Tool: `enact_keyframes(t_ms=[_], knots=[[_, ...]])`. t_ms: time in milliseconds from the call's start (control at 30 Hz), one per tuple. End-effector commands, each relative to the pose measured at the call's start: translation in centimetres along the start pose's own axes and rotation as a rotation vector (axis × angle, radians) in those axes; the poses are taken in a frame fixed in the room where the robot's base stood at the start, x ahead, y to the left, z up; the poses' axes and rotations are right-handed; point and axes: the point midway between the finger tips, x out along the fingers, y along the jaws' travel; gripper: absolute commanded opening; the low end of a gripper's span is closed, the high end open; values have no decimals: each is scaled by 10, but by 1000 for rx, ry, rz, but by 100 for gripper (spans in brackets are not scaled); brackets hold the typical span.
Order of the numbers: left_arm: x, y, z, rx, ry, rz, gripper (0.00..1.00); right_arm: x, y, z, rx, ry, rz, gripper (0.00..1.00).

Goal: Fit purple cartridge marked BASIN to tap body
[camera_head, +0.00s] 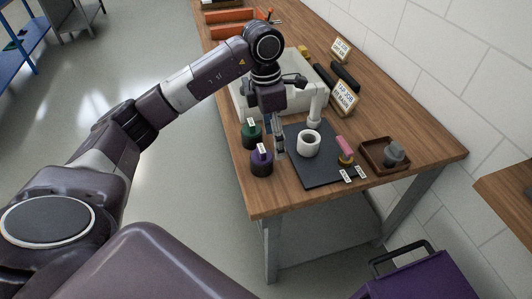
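The purple cartridge (262,161) stands upright on the wooden bench near its front left edge, with a small white label on top. A white, hollow round body (309,144), which looks like the tap body, stands on a dark mat with its opening upward. My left gripper (279,150) points down between the purple cartridge and the white body, close to the cartridge's right side. I cannot tell whether its fingers are open, shut or touching anything. My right gripper is out of view.
A green-topped cartridge (251,134) stands just behind the purple one. A pink and yellow piece (345,151) and small labels lie on the dark mat (311,176). A brown tray (371,152) holds a grey part. A white basin (240,98) with a spout and sign cards stand behind.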

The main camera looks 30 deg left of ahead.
Motion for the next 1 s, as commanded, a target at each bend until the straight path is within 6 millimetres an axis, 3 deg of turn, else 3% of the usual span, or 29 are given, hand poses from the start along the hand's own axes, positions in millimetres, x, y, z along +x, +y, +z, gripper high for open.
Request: enact_keyframes(t_ms=[100, 200, 733, 1000], knots=[[-12, 20, -23, -33, 82, 51, 65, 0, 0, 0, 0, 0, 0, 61], [-10, 24, -30, -42, 105, 62, 65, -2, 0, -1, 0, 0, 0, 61], [55, 32, -36, -40, 103, 58, 65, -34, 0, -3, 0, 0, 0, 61], [63, 33, -36, -38, 100, 60, 65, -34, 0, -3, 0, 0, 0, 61]])
